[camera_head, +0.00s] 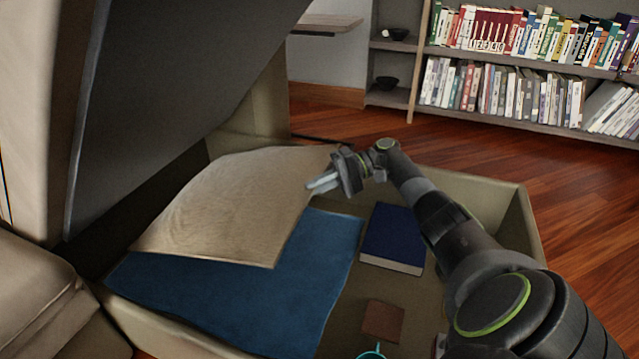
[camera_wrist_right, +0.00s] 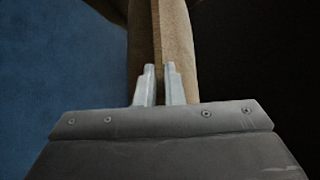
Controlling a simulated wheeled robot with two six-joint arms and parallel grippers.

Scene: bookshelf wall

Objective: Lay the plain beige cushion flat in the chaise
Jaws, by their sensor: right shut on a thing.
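The plain beige cushion (camera_head: 235,203) is in the middle of the head view, over the open storage box of the chaise (camera_head: 470,186). My right gripper (camera_head: 318,183) is at the cushion's right edge. In the right wrist view the fingers (camera_wrist_right: 158,85) are shut on the edge of the beige cushion (camera_wrist_right: 177,40). The cushion overlaps a blue cushion (camera_head: 235,300) that lies in the box; its far-left part is close to the raised lid. I cannot tell whether the two cushions touch. My left gripper is not in view.
The raised lid (camera_head: 170,95) leans over the box's left side. A dark blue book (camera_head: 393,237), a small brown item (camera_head: 383,321) and a partly cut-off teal-rimmed item (camera_head: 372,354) are in the box's right part. A bookshelf (camera_head: 480,54) stands behind.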

